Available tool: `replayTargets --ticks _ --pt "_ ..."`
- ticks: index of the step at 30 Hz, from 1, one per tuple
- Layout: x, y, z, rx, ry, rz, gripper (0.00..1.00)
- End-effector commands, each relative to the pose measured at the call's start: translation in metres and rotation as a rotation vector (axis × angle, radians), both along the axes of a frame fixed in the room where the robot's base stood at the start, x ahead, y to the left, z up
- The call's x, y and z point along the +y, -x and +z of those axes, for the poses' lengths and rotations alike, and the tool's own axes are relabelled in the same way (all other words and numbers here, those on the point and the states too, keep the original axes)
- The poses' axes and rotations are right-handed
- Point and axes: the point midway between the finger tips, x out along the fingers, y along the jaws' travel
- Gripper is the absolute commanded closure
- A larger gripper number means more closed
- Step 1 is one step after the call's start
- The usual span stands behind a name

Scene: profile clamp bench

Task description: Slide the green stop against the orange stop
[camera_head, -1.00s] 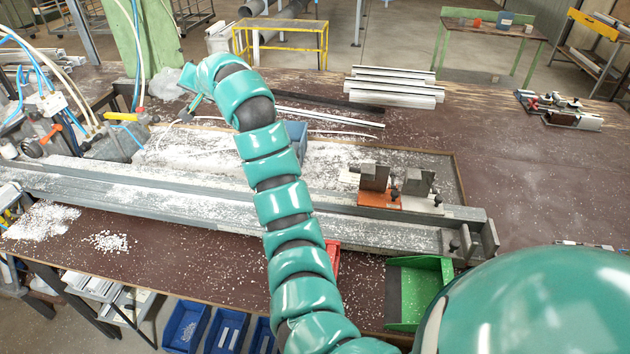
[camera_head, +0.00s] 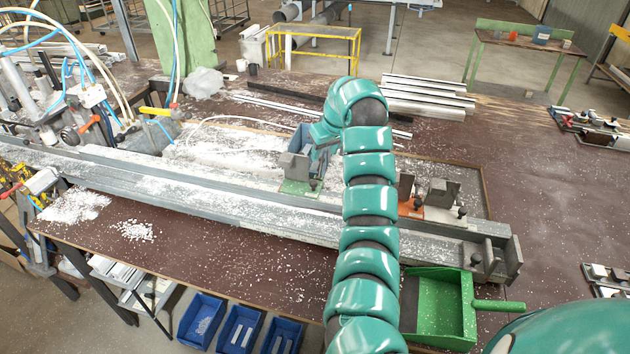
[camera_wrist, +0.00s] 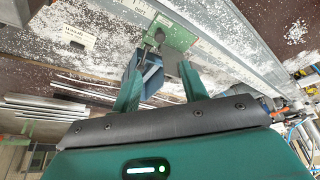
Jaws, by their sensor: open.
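The green stop (camera_head: 299,187), a grey block on a green base, sits on the long rail to the left of my arm in the head view. Its green plate also shows in the wrist view (camera_wrist: 178,38), just beyond my fingertips. The orange stop (camera_head: 410,208) sits farther right on the same rail, partly hidden behind my arm, with a clear gap between the two stops. My gripper (camera_wrist: 158,58) is open, its two fingers pointing at the green stop. Whether a finger touches the stop I cannot tell. The gripper in the head view is mostly hidden behind its own wrist.
A white-based stop (camera_head: 441,195) stands right of the orange one, near the rail's end block (camera_head: 497,255). A green dustpan (camera_head: 440,305) lies in front of the rail. White chips cover much of the rail (camera_head: 200,195).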

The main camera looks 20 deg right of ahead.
Motion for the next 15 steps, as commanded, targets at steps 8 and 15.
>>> replayTargets --ticks 8,15 --pt "0.0 -0.008 -0.024 0.0 -0.004 -0.004 0.56" --pt "0.002 -0.015 -0.04 -0.001 -0.005 -0.003 0.56"
